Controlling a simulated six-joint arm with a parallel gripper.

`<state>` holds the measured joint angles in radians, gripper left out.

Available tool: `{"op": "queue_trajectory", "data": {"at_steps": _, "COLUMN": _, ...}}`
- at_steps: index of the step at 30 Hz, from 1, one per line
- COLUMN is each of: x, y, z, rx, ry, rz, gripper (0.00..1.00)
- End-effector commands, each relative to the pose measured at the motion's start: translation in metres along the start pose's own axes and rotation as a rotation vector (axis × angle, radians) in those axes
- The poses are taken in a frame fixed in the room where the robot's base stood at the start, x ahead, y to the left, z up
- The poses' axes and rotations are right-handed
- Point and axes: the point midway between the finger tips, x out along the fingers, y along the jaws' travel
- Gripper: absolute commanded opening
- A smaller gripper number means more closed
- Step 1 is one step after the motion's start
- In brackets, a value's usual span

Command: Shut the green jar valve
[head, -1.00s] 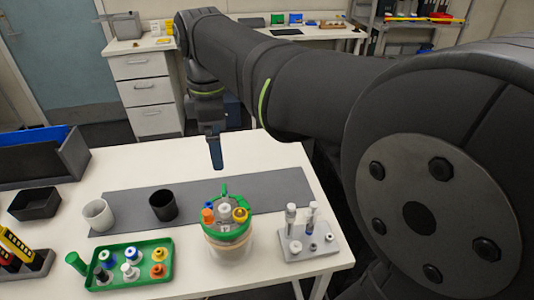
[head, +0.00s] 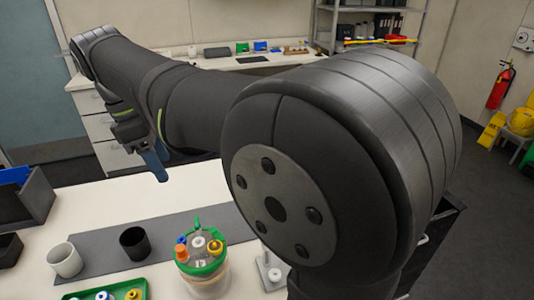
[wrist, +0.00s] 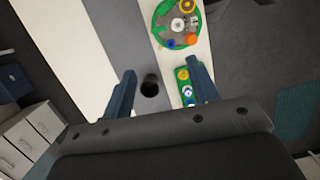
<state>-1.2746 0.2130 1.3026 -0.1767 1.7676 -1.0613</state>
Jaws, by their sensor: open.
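The jar (head: 205,284) has a green ring lid with several coloured caps and stands upright on the table in the head view. A green lever-like part (head: 197,224), likely the valve, sticks up at the lid's back edge; its exact setting is too small to tell. The jar's lid also shows at the top of the wrist view (wrist: 178,24). My gripper (head: 156,166) hangs above and behind the jar, to its left, touching nothing. In the wrist view its two blue fingers (wrist: 162,80) are spread apart and empty.
A black cup (head: 133,244) and a white cup (head: 65,260) stand left of the jar. A green tray (head: 133,287) with caps lies at the front. A small grey holder (head: 273,274) stands right of the jar, partly hidden by my arm. The grey mat (head: 95,238) has free room.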

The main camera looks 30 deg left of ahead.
Motion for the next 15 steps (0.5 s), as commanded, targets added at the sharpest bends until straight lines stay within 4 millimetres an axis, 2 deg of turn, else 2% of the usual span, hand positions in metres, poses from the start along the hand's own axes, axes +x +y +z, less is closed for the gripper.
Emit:
{"op": "queue_trajectory", "data": {"at_steps": 1, "x": 0.0, "y": 0.001, "z": -0.013, "rx": 0.002, "ry": -0.047, "rz": 0.001, "gripper": 0.55}}
{"op": "queue_trajectory", "data": {"at_steps": 6, "x": -0.001, "y": 0.001, "z": -0.034, "rx": 0.038, "ry": -0.153, "rz": 0.016, "gripper": 0.55}}
{"op": "queue_trajectory", "data": {"at_steps": 11, "x": 0.006, "y": 0.001, "z": -0.035, "rx": 0.049, "ry": -0.174, "rz": 0.021, "gripper": 0.55}}
{"op": "queue_trajectory", "data": {"at_steps": 15, "x": 0.027, "y": 0.001, "z": -0.03, "rx": 0.049, "ry": -0.173, "rz": 0.019, "gripper": 0.55}}
